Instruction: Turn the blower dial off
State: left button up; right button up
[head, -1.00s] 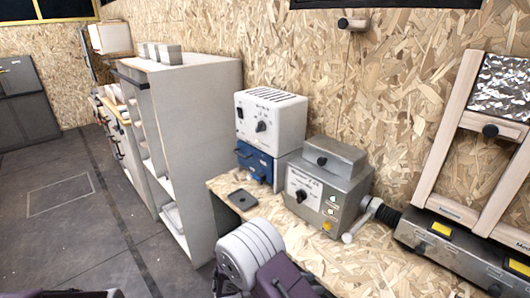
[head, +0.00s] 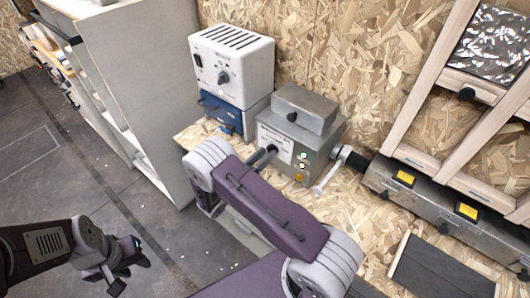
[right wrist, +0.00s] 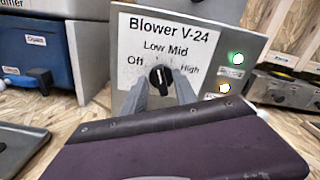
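The blower (head: 325,130) is a grey metal box on the bench. In the right wrist view its white panel (right wrist: 200,45) reads "Blower V-24" with Off, Low, Mid and High. Its black dial (right wrist: 160,77) has a white mark pointing roughly upward, between Off and High. A green lamp (right wrist: 238,58) beside the panel looks lit. My right gripper (right wrist: 161,84) is open, with one finger on each side of the dial; I cannot tell whether they touch it. In the head view it is partly hidden at the blower's front. My left gripper (head: 126,268) is open and empty, over the floor.
A white unit (head: 230,65) with its own dial stands on a blue box (head: 225,112) left of the blower. A crank handle (head: 332,172) sticks out to its right. A white shelf cabinet (head: 140,80) stands at the left. Floor left of the bench is clear.

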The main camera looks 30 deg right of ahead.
jog(key=shift+d+r, duration=0.1)
jog(key=shift+d, duration=0.1)
jog(key=shift+w, duration=0.1)
jog(key=shift+c, duration=0.9)
grip_shut()
jog(key=n, duration=0.3)
jog(key=n+p, duration=0.1)
jog(key=n, duration=0.1)
jog(key=n+p, duration=0.1)
jog(key=n, duration=0.2)
jog(key=shift+w+f+n, duration=0.1)
jog(key=shift+f+n, duration=0.15)
jog(key=shift+n, duration=0.35)
jog(key=shift+o, duration=0.9)
grip_release()
jog(key=shift+a, duration=0.1)
